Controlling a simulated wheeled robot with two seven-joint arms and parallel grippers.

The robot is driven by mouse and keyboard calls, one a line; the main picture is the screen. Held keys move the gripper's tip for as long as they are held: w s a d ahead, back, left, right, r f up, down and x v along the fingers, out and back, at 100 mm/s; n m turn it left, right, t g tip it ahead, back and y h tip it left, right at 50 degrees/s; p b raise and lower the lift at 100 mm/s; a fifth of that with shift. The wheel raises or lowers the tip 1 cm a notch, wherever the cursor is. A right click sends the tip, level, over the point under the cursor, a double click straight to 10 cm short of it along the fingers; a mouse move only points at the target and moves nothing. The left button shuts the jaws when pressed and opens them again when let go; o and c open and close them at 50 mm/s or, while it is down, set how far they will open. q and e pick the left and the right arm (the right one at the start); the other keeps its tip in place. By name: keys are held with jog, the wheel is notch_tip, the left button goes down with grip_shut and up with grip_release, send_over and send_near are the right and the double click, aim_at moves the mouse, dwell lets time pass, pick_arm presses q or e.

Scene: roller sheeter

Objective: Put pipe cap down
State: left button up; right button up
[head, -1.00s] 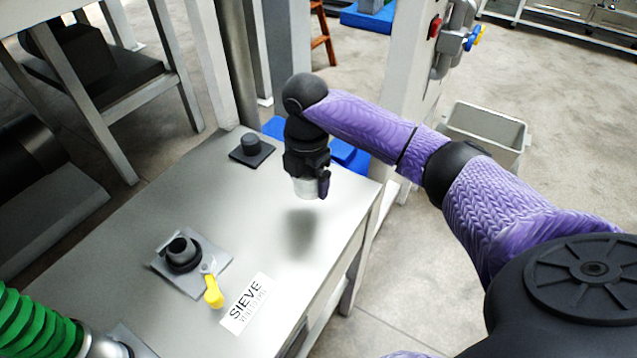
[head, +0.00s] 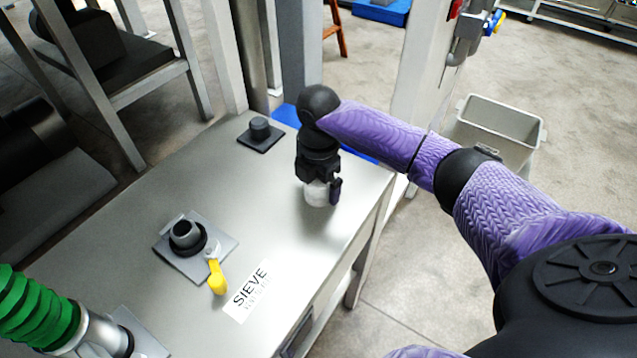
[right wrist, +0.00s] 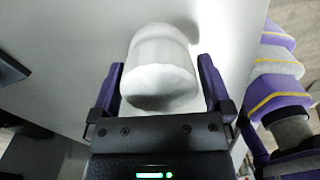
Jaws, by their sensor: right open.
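The white pipe cap (head: 318,193) is at the table's right side, below my right gripper (head: 321,190). In the right wrist view the pipe cap (right wrist: 160,68) sits between the two purple fingers, with a gap on each side. My right gripper (right wrist: 162,88) is open around it. The cap appears to rest on the grey metal table (head: 200,305). Its upper part is hidden by the gripper in the head view. My left gripper is not in view.
A black pipe fitting with a yellow-handled valve (head: 217,277) stands on the table beside a SIEVE label (head: 249,291). A green hose (head: 35,312) is at the lower left. The table between is clear.

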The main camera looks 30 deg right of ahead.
notch_tip(320, 180, up, 11)
jog(key=p, duration=0.4)
jog(key=shift+r+p, duration=0.2)
jog(key=shift+p, duration=0.1)
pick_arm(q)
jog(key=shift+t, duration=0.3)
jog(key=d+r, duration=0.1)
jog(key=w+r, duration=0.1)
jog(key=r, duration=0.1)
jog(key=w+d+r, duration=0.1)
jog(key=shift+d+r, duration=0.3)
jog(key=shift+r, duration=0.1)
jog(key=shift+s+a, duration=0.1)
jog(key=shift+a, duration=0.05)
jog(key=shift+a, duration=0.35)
